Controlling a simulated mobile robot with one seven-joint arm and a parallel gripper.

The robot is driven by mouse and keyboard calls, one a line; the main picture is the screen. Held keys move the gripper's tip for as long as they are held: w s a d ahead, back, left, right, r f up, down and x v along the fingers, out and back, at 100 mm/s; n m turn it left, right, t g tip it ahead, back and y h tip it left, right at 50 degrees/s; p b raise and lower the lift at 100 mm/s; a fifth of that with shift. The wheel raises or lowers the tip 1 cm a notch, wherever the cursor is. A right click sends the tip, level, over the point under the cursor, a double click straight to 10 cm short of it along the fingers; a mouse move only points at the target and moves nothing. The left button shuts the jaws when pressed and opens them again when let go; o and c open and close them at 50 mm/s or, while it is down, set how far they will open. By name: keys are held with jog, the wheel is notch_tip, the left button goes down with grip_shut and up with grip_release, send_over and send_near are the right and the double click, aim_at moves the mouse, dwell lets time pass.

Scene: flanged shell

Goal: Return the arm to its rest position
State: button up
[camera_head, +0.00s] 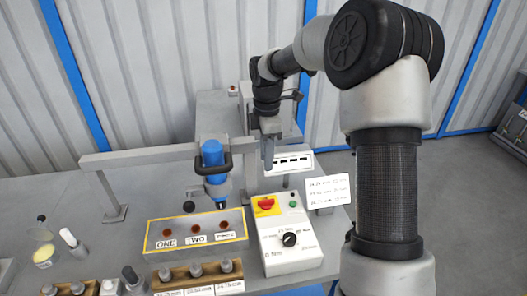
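My arm rises at the right of the picture and bends over to the left at the top. My gripper (268,162) hangs pointing down above the back part of the table, in front of a grey box-like machine. It is seen from the side, so the gap between its fingers does not show. I see nothing clearly held in it. It is to the right of a blue and grey tool (213,165) with a black handle and looks apart from it.
A control box (288,240) with a red switch and black dial stands front centre. Left of it is a panel (195,232) marked ONE and TWO. Wooden blocks (197,276) hold several grey pieces. A flask (43,255) stands at left. A grey rail (140,157) crosses behind.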

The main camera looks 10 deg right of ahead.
jog(key=s+r+m+t+h+p, duration=0.1)
jog(key=s+r+m+t+p, duration=0.35)
jog(key=s+r+m, duration=1.15)
jog(key=s+r+m+p, duration=0.1)
jog(key=s+r, duration=0.1)
jog(key=s, duration=0.4)
jog(key=s+r+m+t+y, duration=0.1)
jog(key=s+r, duration=0.1)
jog(key=s, duration=0.5)
jog(key=shift+s+d+r+p, duration=0.15)
jog(key=shift+s+r+p, duration=0.05)
jog(key=shift+r+p, duration=0.2)
